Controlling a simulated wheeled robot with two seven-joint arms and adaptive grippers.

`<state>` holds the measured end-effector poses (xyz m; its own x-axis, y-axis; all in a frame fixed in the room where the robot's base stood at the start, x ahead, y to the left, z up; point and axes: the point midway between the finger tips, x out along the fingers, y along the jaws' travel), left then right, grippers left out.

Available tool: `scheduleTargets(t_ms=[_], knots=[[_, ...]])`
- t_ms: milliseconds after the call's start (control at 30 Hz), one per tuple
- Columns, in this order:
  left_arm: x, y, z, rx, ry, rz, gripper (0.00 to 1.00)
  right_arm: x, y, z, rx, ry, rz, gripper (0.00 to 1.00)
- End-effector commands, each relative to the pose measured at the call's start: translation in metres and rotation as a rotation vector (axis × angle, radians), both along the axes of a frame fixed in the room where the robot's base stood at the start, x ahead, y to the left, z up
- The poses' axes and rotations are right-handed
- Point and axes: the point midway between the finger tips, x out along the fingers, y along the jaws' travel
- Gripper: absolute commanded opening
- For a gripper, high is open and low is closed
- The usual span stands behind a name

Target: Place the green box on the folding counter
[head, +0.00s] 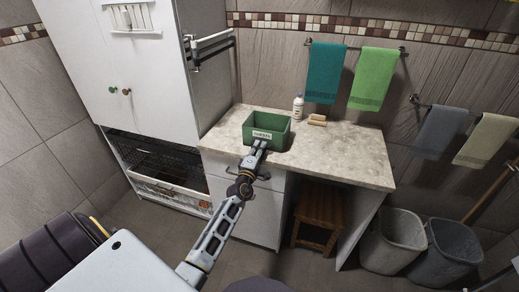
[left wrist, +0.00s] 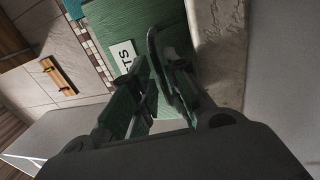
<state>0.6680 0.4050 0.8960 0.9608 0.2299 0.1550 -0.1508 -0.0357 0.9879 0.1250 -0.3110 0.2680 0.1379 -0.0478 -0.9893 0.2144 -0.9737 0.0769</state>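The green box (head: 281,131) is an open-topped bin with a white label on its front. It sits upright on, or just above, the speckled stone top of the folding counter (head: 345,153), near the front edge. My left gripper (head: 259,146) is at the box's front face, just below the label. In the left wrist view, the fingers (left wrist: 147,70) are close together before the green wall (left wrist: 125,18) and cover part of the label. Whether they pinch part of the box is hidden. My right gripper is not in view.
A white bottle (head: 298,107) and a tan soap-like block (head: 317,120) stand behind the box. The counter's right side is clear. A tall white cabinet (head: 140,70) stands left. A wooden stool (head: 319,212) is below, with bins (head: 392,240) at right. Towels hang on the wall.

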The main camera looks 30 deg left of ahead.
Motion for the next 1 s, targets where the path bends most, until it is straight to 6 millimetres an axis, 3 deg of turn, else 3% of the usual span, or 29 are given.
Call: scheduleTargets(t_ms=[467, 1000], knots=[[-0.008, -0.002, -0.001, 0.0, -0.001, 0.0, 0.15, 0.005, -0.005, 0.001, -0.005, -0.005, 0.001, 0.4], [-0.051, -0.012, -0.008, 0.001, 0.0, 0.0, 0.15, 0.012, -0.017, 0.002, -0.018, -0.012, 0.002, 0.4]])
